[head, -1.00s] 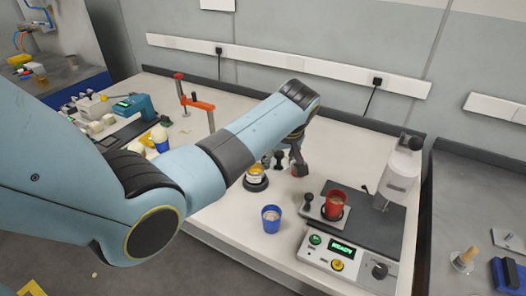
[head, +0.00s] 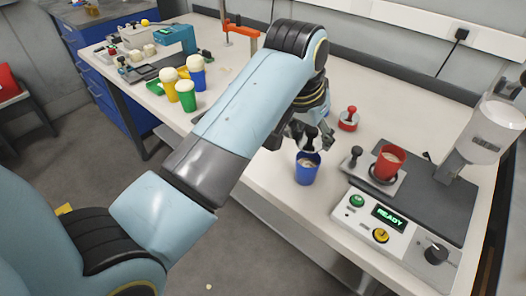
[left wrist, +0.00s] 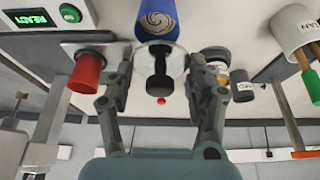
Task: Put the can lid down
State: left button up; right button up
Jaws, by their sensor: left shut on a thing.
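The can lid (left wrist: 158,60) is a pale, see-through-looking disc with a black knob. My left gripper (left wrist: 160,72) is shut on it, with a finger at each side in the left wrist view. In the head view the left gripper (head: 312,138) is just behind the blue cup (head: 307,172), and the black knob shows between its fingers. The blue cup, with pale swirled contents, also shows in the left wrist view (left wrist: 155,22). A labelled can (left wrist: 216,58) stands beside the gripper in the left wrist view; my arm hides it in the head view. My right gripper is not in view.
A red cup (head: 389,162) sits on the machine's plate, beside a black-knobbed tool (head: 354,155). The control panel (head: 388,218) reads READY. A red-knobbed piece (head: 349,119) stands behind the gripper. Several scoop-topped cups (head: 186,88) stand at left. Clear bench lies behind the red-knobbed piece.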

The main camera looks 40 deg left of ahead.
pick_arm(q)
jog(key=a+f, duration=0.2)
jog(key=a, duration=0.2)
send_over(268, 155)
notch_tip(268, 155, down, 4)
jog(key=shift+d+f, duration=0.1)
jog(key=shift+d, duration=0.05)
jog(key=shift+f, duration=0.2)
notch_tip(268, 155, down, 3)
jog(key=shift+s+f, duration=0.1)
jog(key=shift+f, duration=0.4)
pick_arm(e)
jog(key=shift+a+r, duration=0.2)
pick_arm(q)
jog(key=shift+f, duration=0.1)
jog(key=o, duration=1)
jog(key=shift+o, duration=0.2)
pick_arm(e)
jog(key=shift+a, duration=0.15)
